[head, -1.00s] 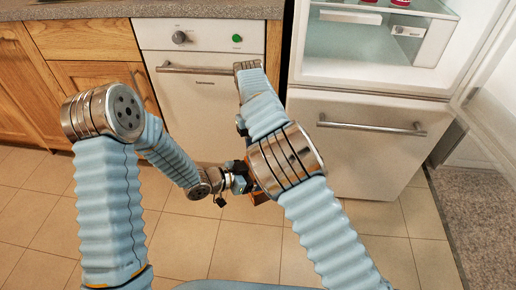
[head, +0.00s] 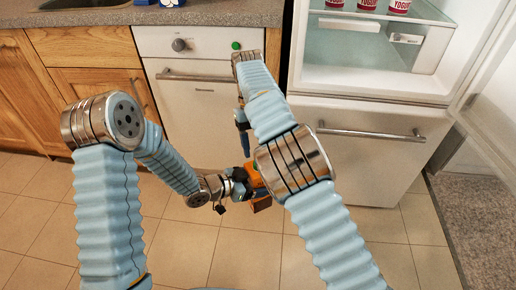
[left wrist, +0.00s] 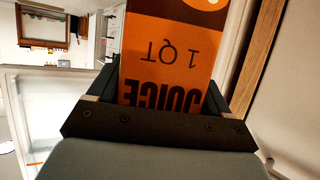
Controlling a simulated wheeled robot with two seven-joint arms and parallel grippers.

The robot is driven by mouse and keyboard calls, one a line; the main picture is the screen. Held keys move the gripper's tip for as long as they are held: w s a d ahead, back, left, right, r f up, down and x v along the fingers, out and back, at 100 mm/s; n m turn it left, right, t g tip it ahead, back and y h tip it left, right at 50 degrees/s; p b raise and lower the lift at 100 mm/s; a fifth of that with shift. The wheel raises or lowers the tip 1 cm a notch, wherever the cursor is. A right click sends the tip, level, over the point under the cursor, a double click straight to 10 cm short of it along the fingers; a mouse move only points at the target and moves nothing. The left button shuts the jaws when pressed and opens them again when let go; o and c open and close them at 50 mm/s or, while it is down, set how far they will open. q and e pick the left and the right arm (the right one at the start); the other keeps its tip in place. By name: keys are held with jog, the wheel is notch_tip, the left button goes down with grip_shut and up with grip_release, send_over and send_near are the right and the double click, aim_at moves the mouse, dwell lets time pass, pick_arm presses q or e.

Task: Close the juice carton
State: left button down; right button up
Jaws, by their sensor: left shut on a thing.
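The orange and brown juice carton (head: 258,178) is in the middle of the head view, above the floor, partly hidden by my right arm. My left gripper (head: 240,186) is shut on the carton. In the left wrist view, the carton (left wrist: 170,60) sits between both fingers, its "JUICE" and "1 QT" print upside down. My right gripper (head: 245,146) points down just above the carton's upper end. It is small and dark, so its jaws are unclear. The carton's top and any cap cannot be made out clearly.
A white dishwasher (head: 195,110) and wooden cabinets (head: 95,92) stand behind. An open fridge (head: 370,70) at the right holds several yogurt cups (head: 367,4). The counter (head: 215,12) is at the back. Tiled floor (head: 330,245) is free in front.

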jog(key=shift+c, duration=0.2)
jog(key=n, duration=0.4)
jog(key=shift+d+r+n+t, duration=0.15)
jog(key=shift+r+n+t, duration=0.15)
jog(key=shift+n, duration=0.1)
jog(key=n, duration=0.5)
jog(key=shift+w+d+r+y, duration=0.1)
jog(key=shift+d+r+y, duration=0.1)
jog(key=shift+y, duration=0.1)
jog(key=n, duration=0.3)
jog(key=shift+r+n+t, duration=0.1)
jog(key=shift+n+t, duration=0.2)
jog(key=shift+t, duration=0.1)
jog(key=n, duration=0.5)
jog(key=shift+r+n+t, duration=0.2)
jog(key=shift+n+t, duration=0.1)
jog(key=n, duration=0.6)
jog(key=shift+d+r+t+y, duration=0.1)
jog(key=shift+r+t+y, duration=0.1)
jog(key=shift+t+y, duration=0.15)
jog(key=n, duration=0.6)
jog(key=shift+s+r+t, duration=0.25)
jog(key=shift+s, duration=0.05)
jog(key=n, duration=0.4)
jog(key=shift+s+r+n+t, duration=0.15)
jog(key=shift+n+t, duration=0.15)
jog(key=n, duration=0.4)
jog(key=shift+s+a+r+y, duration=0.1)
jog(key=shift+s+a+y, duration=0.1)
jog(key=shift+a+y, duration=0.05)
